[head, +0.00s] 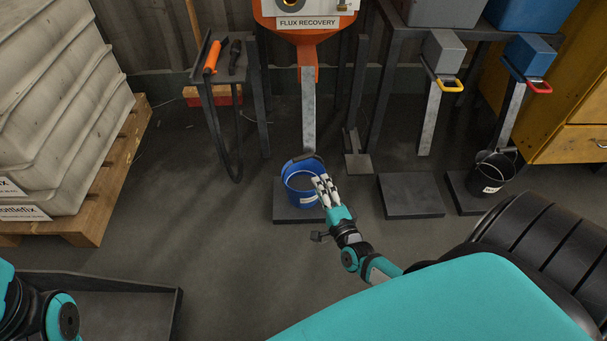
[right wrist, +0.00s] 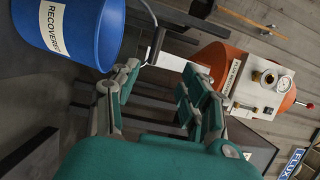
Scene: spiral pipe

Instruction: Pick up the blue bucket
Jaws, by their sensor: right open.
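The blue bucket (head: 291,190) stands upright on a dark plate below the orange hopper's chute in the head view. Its dark handle grip shows at the far rim. In the right wrist view the bucket (right wrist: 92,32), labelled "RECOVERE…", fills the upper left. My right gripper (head: 322,184) is at the bucket's right side and covers part of it. In the right wrist view the right gripper (right wrist: 160,72) is open, and the bucket's handle (right wrist: 155,45) appears just beyond and between its fingertips. Whether they touch is unclear. My left gripper is out of view; only part of that arm shows.
The orange flux recovery hopper (head: 306,38) stands behind the bucket. A small table (head: 228,77) with tools is left of it. A black bucket (head: 487,178) and an empty plate (head: 410,196) lie to the right. A pallet (head: 95,197) is at left; the floor between is clear.

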